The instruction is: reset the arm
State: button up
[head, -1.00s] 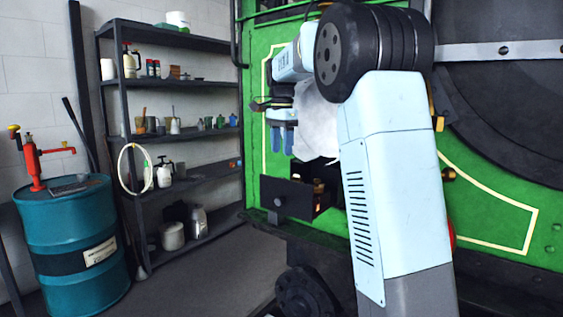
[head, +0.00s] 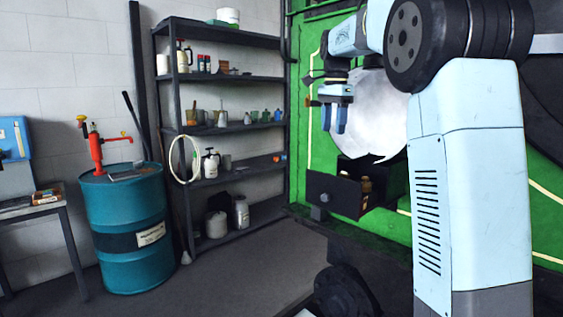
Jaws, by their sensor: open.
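My arm rises on the right side of the head view and bends over toward the green tram side (head: 316,150). My gripper (head: 338,125) hangs from its end with blue fingers pointing down. It is open, and I see nothing between the fingers. It is in front of a large pale round disc (head: 376,120) on the tram side. A dark open box (head: 335,193) with a brass-coloured part (head: 366,186) inside sits below the gripper, apart from it.
A dark shelf unit (head: 228,130) with bottles, cans and pots stands against the wall. A teal drum (head: 122,215) with a red hand pump (head: 95,150) is left of it. A table (head: 40,209) with a blue item (head: 14,138) stands far left. Floor (head: 235,270) in front is clear.

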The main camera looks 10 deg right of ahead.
jog(key=s+f+n+t, duration=0.35)
jog(key=s+n, duration=0.35)
jog(key=s, duration=1.2)
jog(key=s+a+f+n+t, duration=0.1)
jog(key=s+f+n, duration=0.5)
jog(key=s+f, duration=0.7)
jog(key=s+t, duration=0.1)
jog(key=s, duration=0.1)
jog(key=shift+s+a, duration=0.2)
jog(key=shift+s, duration=0.15)
jog(key=shift+c, duration=0.5)
